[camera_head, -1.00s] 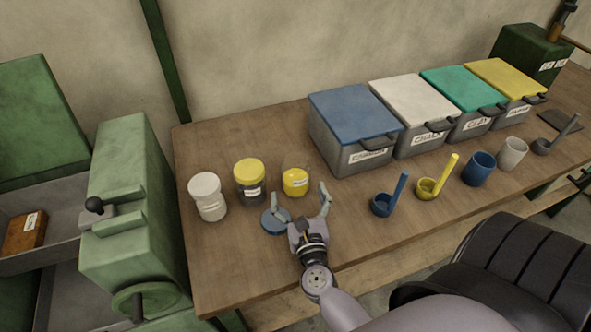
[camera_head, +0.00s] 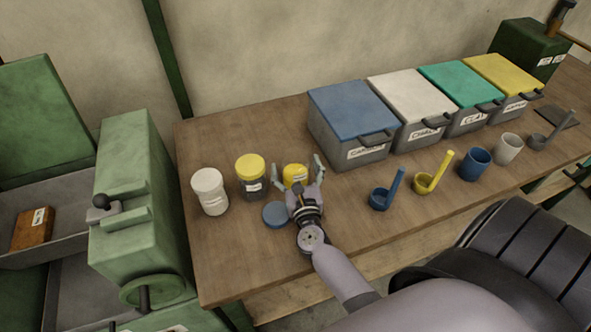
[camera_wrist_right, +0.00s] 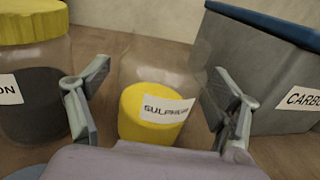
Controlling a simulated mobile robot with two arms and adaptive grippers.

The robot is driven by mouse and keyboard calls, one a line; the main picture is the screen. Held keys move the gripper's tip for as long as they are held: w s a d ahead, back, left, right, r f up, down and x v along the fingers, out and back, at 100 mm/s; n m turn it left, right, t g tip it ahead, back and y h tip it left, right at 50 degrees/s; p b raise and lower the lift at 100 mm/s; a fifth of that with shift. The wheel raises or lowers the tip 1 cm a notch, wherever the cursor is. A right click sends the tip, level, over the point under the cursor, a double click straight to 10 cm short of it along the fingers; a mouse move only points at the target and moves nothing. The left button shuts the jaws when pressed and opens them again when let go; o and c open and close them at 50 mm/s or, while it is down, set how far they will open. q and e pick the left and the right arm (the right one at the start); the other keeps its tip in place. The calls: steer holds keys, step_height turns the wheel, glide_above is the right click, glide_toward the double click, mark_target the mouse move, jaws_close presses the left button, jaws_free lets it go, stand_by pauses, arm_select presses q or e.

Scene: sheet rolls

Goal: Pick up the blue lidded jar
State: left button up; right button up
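No jar with a blue lid on it shows. A round blue lid (camera_head: 275,214) lies flat on the table, and its edge shows in the right wrist view (camera_wrist_right: 24,173). Behind it stands an upright, open clear jar (camera_head: 295,174) with yellow contents. In the right wrist view this jar (camera_wrist_right: 157,113) carries a label reading SULPHUR. My right gripper (camera_head: 298,172) is open, with one finger on each side of this jar. In the right wrist view the gripper (camera_wrist_right: 160,105) has its fingers apart; I cannot tell whether they touch the glass. My left gripper is out of view.
A yellow-lidded jar (camera_head: 251,177) and a white-lidded jar (camera_head: 209,192) stand to the left. A blue-lidded bin (camera_head: 350,128) stands behind and to the right, in a row of bins. Scoops and cups, including a blue scoop (camera_head: 383,198), stand on the right.

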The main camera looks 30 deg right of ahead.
steer(key=c, duration=1.3)
steer(key=shift+c, duration=0.3)
steer(key=shift+r, duration=0.15)
